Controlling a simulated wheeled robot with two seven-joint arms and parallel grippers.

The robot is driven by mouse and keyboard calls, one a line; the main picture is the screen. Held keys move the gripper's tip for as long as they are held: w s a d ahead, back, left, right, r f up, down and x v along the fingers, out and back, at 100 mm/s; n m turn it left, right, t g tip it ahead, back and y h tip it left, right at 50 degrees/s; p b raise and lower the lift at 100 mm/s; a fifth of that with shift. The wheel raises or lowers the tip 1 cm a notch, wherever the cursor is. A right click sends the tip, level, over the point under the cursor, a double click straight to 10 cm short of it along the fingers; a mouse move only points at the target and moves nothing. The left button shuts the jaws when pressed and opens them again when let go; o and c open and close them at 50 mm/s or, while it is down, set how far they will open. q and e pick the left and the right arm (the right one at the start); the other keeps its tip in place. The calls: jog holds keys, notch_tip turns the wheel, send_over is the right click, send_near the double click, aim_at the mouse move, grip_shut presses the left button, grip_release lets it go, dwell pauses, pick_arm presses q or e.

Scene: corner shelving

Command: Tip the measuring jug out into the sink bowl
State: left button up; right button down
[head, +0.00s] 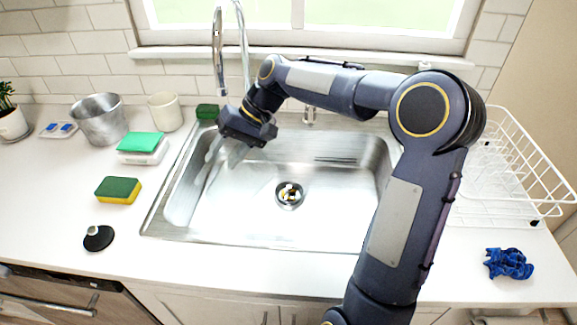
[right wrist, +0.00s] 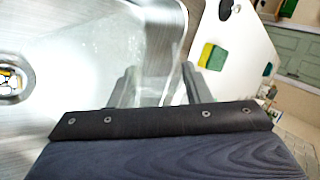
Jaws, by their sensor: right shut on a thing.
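The measuring jug (head: 236,153) is clear and hard to make out in the head view, over the left part of the sink bowl (head: 330,215). My right gripper (head: 240,140) is shut on it, reaching in from above. In the right wrist view the see-through jug (right wrist: 160,60) is between the two fingers of my right gripper (right wrist: 155,88). Its tilt and whether it holds anything cannot be told. The drain (head: 289,195) shows yellow and dark bits in it, right of the jug. My left gripper is not in view.
A faucet (head: 218,50) rises behind the sink. A metal pot (head: 100,120), white cup (head: 165,111), green-topped white box (head: 143,148), sponge (head: 118,190) and black stopper (head: 98,238) stand left. A white dish rack (head: 510,165) and blue cloth (head: 508,263) are right.

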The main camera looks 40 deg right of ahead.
aim_at(224, 166)
jog(key=w+a+f+g+h+p, duration=0.1)
jog(key=a+f+h+p, duration=0.3)
jog(key=a+f+h, duration=0.4)
jog(key=shift+w+a+f+g, duration=0.4)
jog(key=shift+w+a+f, duration=0.3)
jog(key=shift+f, duration=0.5)
jog(key=shift+s, duration=0.1)
jog(key=shift+m, duration=0.5)
jog(key=d+r, duration=0.1)
jog(key=d, duration=0.2)
jog(key=d+r, duration=0.2)
jog(key=d, duration=0.1)
jog(key=s+d+r, duration=0.1)
jog(key=d+r, duration=0.1)
jog(key=d, duration=0.1)
jog(key=shift+r, duration=0.1)
jog(key=shift+w, duration=0.1)
jog(key=shift+r, duration=0.1)
